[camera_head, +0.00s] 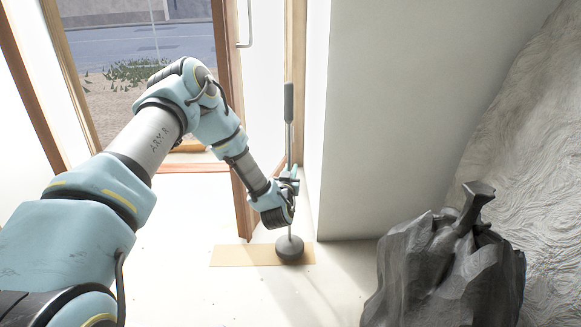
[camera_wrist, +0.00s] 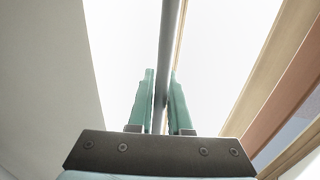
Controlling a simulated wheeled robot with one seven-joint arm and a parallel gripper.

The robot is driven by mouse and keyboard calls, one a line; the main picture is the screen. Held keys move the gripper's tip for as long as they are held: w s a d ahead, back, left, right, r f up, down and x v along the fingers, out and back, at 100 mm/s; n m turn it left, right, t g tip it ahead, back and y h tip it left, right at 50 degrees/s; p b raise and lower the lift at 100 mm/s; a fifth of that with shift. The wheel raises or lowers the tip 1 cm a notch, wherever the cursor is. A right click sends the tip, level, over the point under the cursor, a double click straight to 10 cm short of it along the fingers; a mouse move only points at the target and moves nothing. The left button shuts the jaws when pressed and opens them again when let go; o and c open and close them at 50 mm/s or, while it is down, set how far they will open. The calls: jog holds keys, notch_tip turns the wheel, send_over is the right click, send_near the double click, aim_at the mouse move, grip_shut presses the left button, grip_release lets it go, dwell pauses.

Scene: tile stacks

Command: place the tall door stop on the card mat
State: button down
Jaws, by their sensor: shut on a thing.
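The tall door stop has a dark round base (camera_head: 289,248), a thin metal rod and a dark grip at the top (camera_head: 288,103). It stands about upright in the head view, its base over the right part of the tan card mat (camera_head: 232,256). I cannot tell whether the base touches the mat. My gripper (camera_head: 290,181) is shut on the rod at about its middle. In the wrist view the rod (camera_wrist: 171,50) runs up between the two green fingers of my gripper (camera_wrist: 161,100).
A white wall corner (camera_head: 318,200) rises close on the right. A dark, rock-like sculpted object (camera_head: 440,270) stands at the lower right. The pale floor in front of the mat is clear.

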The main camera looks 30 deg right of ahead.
jog(key=shift+f, duration=0.8)
jog(key=c, duration=0.8)
grip_release()
jog(key=shift+f, duration=0.15)
jog(key=shift+c, duration=0.2)
